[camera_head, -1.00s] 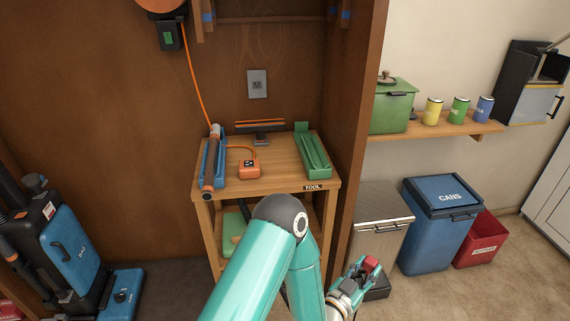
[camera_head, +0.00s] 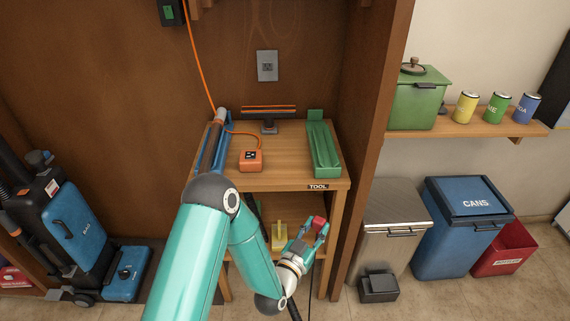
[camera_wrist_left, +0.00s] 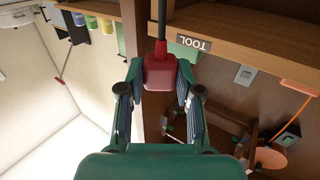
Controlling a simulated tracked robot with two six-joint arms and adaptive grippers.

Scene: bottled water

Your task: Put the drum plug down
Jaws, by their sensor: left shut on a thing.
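My left gripper (camera_head: 312,231) is shut on a small red block-like plug (camera_head: 319,222), the drum plug as far as I can tell. In the head view they are in front of the lower part of the wooden tool bench (camera_head: 290,178), near its right leg. In the left wrist view the red plug (camera_wrist_left: 160,73) sits between both fingers, with a dark cord or rod running from it to the top edge. The bench's TOOL label shows upside down beside it. My right gripper is not in view.
The bench top holds an orange socket box (camera_head: 251,160), a green tray (camera_head: 323,152) and a blue holder (camera_head: 214,150). A yellow object (camera_head: 279,237) stands on the lower shelf. A wall socket (camera_head: 267,66) is behind. A metal bin (camera_head: 391,225) stands right of the partition.

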